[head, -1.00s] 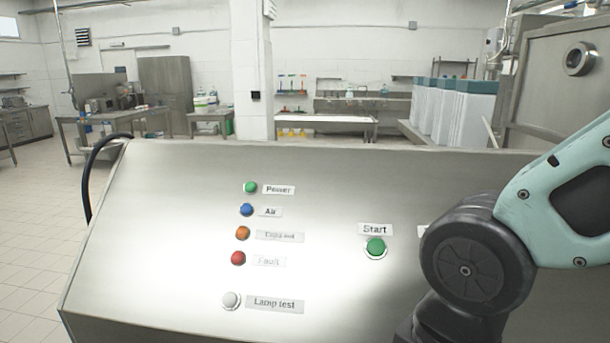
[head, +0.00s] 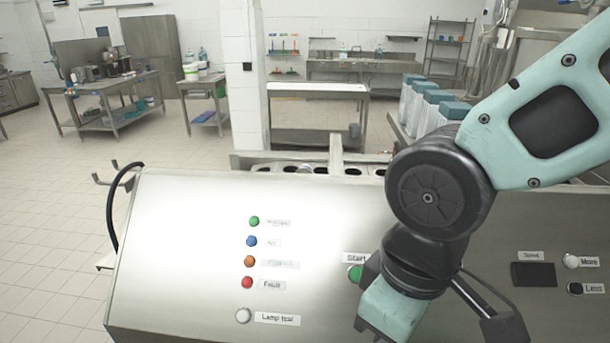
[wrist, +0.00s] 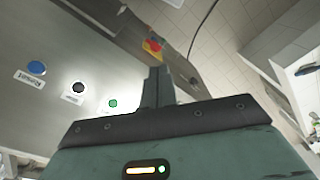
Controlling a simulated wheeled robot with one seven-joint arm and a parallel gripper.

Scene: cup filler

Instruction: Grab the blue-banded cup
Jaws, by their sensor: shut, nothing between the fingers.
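I cannot make out a blue-banded cup in either view. My gripper shows in the wrist view (wrist: 158,88) with its two dark fingers together and nothing between them. In the head view my arm comes in from the right and hangs in front of the control panel (head: 185,250), with its end low in the picture. It partly covers the green Start button (head: 355,273). Behind the panel's top edge is a row of round holes in a metal plate (head: 320,168); their contents are too small to tell.
In the wrist view, a red button on yellow (wrist: 153,46) lies just beyond my fingers, and the panel has blue (wrist: 37,68), black and green buttons. A black cable (head: 112,215) loops at the panel's left. Open tiled floor (head: 50,230) lies left. Tables and blue-lidded bins (head: 440,98) stand behind.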

